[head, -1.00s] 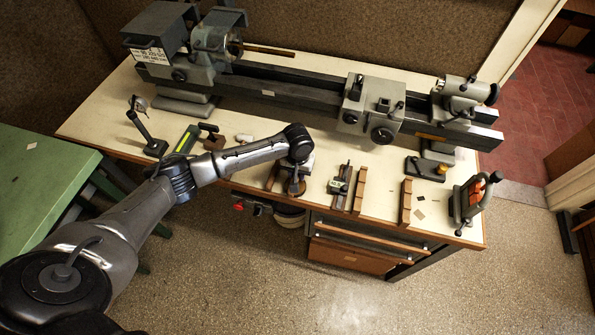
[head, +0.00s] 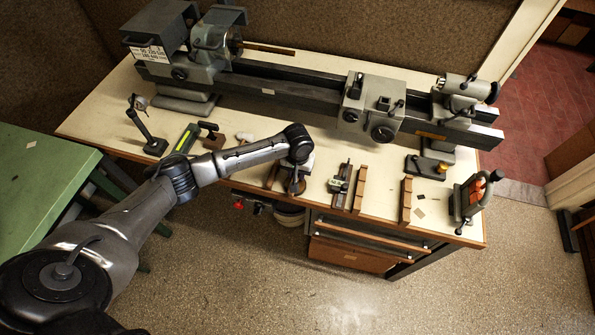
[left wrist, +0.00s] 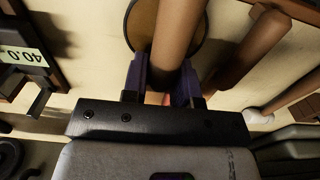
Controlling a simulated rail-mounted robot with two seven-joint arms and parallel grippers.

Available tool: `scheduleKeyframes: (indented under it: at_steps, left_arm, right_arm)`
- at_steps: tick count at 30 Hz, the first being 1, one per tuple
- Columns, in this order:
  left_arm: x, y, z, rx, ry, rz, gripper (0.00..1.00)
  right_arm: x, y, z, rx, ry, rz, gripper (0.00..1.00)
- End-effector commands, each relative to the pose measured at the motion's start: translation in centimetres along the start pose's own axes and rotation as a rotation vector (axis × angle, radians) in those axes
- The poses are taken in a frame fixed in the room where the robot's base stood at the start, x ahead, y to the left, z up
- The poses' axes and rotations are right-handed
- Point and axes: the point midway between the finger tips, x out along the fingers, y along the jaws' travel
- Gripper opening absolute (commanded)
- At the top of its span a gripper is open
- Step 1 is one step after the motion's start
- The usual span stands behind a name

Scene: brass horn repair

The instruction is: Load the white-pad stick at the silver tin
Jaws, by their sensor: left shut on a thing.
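My left gripper (left wrist: 168,88) is shut on a wooden stick (left wrist: 180,35) in the left wrist view. The stick runs up between the two purple-dark fingers; its pad end is hidden, so I cannot tell the pad's colour. A round tin (left wrist: 143,22) with a dark rim and brown contents is partly behind the stick; I cannot tell whether the stick touches it. In the head view my left gripper (head: 295,186) is over the bench's front edge, mostly hidden by its wrist. A small white piece (head: 245,136) lies behind the forearm. My right gripper is not in view.
A lathe (head: 320,92) fills the back of the bench (head: 105,125). A caliper (head: 340,184), notched wooden strips (head: 360,190) and a clamp-like tool (head: 468,198) stand to the right. More wooden rods (left wrist: 245,50) lie close right of the gripper. A green table (head: 40,175) is at left.

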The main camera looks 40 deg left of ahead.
Motion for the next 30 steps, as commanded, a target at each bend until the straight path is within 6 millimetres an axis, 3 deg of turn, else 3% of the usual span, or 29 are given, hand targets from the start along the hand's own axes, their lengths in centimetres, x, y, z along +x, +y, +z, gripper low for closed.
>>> scheduleKeyframes:
  at_steps: [30]
  left_arm:
    - [0.02, 0.02, 0.0, 0.0, 0.0, 0.0, 0.08]
  right_arm:
    - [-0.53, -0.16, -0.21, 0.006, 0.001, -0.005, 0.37]
